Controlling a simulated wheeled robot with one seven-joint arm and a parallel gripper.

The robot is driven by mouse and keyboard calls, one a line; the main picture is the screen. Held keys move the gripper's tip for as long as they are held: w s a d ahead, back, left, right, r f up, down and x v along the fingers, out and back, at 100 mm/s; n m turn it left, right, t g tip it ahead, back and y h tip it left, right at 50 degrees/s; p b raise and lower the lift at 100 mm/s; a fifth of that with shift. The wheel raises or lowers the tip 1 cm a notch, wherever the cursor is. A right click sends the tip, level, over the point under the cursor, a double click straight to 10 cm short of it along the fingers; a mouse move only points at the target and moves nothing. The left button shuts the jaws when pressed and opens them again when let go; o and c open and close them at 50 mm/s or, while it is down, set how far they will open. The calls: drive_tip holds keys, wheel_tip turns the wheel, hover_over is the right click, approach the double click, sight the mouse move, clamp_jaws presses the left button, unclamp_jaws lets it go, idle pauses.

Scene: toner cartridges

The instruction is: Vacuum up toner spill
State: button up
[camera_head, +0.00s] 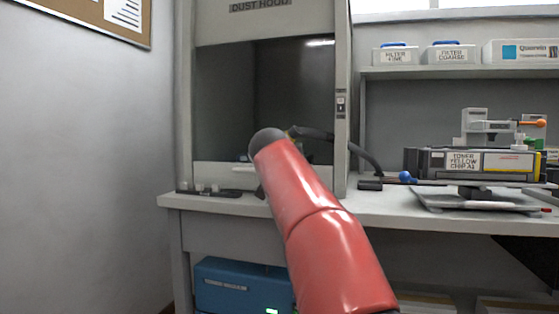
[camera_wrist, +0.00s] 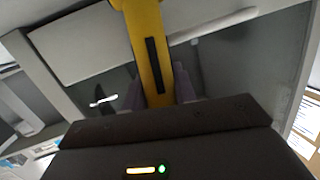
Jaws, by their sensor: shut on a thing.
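In the wrist view my gripper (camera_wrist: 162,88) has its two grey-purple fingers on either side of a yellow tool (camera_wrist: 143,22) with a black strip, and is shut on it. The tool runs up out of the top of the picture; its far end is out of view. In the head view my red arm reaches up to the front of the dust hood (camera_head: 263,6) and hides the gripper. A dark hose (camera_head: 362,156) runs from behind the arm's end down to the right. No toner spill can be made out in either view.
Small dark items (camera_head: 215,190) lie on the bench at the hood's left front. A toner box (camera_head: 478,162) stands at right, behind a grey tray (camera_head: 480,200). A blue unit (camera_head: 235,284) with a green light sits under the bench. Filter boxes (camera_head: 396,54) stand on the shelf.

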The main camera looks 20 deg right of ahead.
drive_tip(key=shift+s+a+b, duration=0.7)
drive_tip(key=shift+s+b, duration=0.1)
drive_tip(key=shift+s, duration=0.25)
drive_tip(key=shift+d, duration=0.1)
drive_tip(key=s+d, duration=0.7)
drive_tip(key=d, duration=0.3)
drive_tip(key=shift+p, duration=0.45)
idle(1.1)
drive_tip(key=shift+d, duration=0.1)
drive_tip(key=shift+r, duration=0.15)
wheel_tip(320, 180, up, 7)
drive_tip(key=p, duration=0.6)
idle(0.4)
